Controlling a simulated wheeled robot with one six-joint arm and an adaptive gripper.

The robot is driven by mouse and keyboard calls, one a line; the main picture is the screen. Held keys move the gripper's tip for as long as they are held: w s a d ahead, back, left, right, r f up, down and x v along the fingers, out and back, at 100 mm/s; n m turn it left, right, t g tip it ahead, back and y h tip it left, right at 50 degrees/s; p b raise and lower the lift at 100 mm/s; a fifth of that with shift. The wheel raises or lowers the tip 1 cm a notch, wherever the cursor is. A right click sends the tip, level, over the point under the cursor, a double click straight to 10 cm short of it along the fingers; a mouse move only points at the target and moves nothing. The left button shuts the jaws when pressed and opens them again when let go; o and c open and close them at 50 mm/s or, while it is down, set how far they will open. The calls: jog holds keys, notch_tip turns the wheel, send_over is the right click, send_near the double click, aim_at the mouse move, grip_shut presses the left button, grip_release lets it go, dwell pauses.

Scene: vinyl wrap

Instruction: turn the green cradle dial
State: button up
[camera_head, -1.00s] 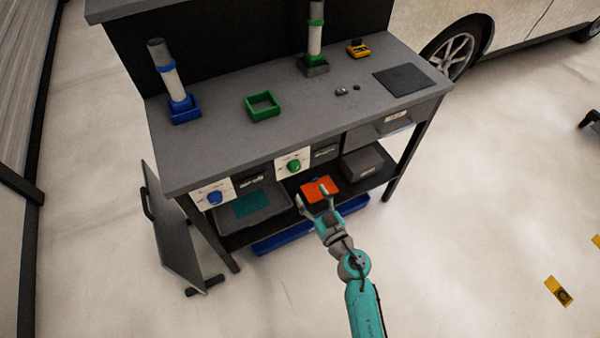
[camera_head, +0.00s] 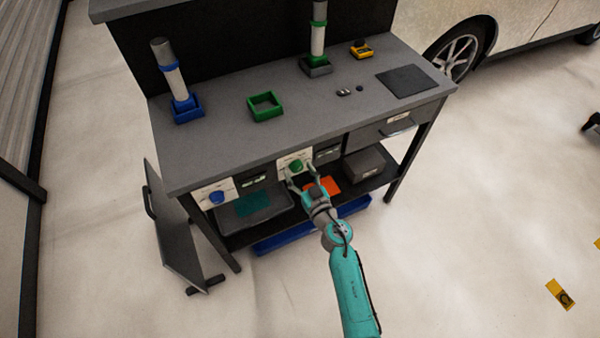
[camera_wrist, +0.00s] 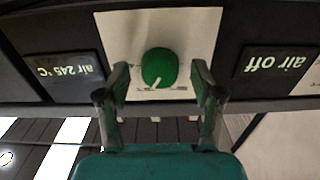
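The green cradle dial (camera_head: 296,166) is a round knob on a white panel on the front of the workbench. In the wrist view the green dial (camera_wrist: 160,67) shows a white pointer line toward its lower left. My gripper (camera_head: 301,172) is in front of this panel; in the wrist view my gripper (camera_wrist: 161,82) is open, one finger on each side of the dial. The fingers appear apart from the knob, and whether they reach its depth is hard to tell. A green square cradle (camera_head: 265,106) stands on the bench top.
A blue dial (camera_head: 216,197) is on another panel to the left. Displays reading "air 245°C" (camera_wrist: 70,67) and "air off" (camera_wrist: 275,61) flank the green dial's panel. An orange item (camera_head: 325,186) lies on the lower shelf. A grey drawer (camera_head: 380,131) is at the right.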

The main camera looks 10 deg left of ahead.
jog(key=c, duration=1.1)
jog(key=shift+n, duration=0.4)
jog(key=n, duration=0.4)
jog(key=shift+n, duration=0.4)
jog(key=n, duration=0.6)
jog(key=shift+r, duration=0.1)
jog(key=n, duration=0.6)
jog(key=shift+n, duration=0.4)
jog(key=n, duration=0.5)
jog(key=shift+r+n, duration=0.1)
jog(key=shift+n, duration=0.2)
jog(key=shift+o, duration=0.2)
